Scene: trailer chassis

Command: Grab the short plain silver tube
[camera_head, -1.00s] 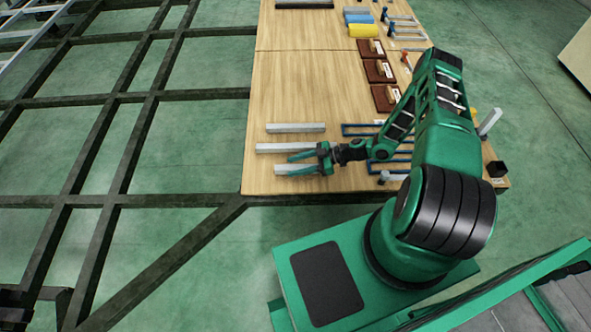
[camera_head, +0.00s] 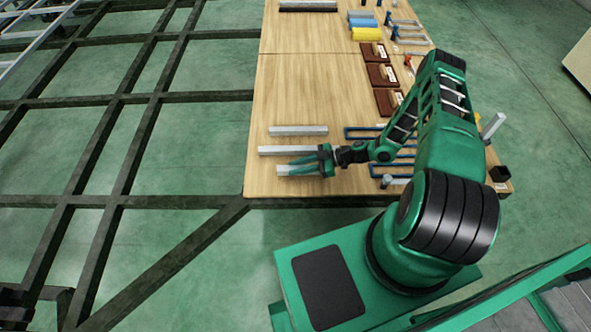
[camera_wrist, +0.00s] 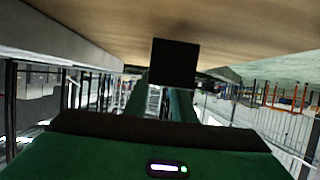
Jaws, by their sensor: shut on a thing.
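The short plain silver tube (camera_head: 284,171) lies near the table's front left corner in the head view, pointing left to right. My gripper (camera_head: 299,166) is shut on it, its green fingers reaching left along the tube and covering much of it. In the wrist view a dark square end (camera_wrist: 174,63), apparently the tube's, shows between my green fingers, close to the wooden surface. I cannot tell whether the tube is clear of the table.
A longer silver tube (camera_head: 275,151) lies just behind, close to my fingers, with another silver tube (camera_head: 298,131) beyond it. Blue frames (camera_head: 362,129) lie to the right.

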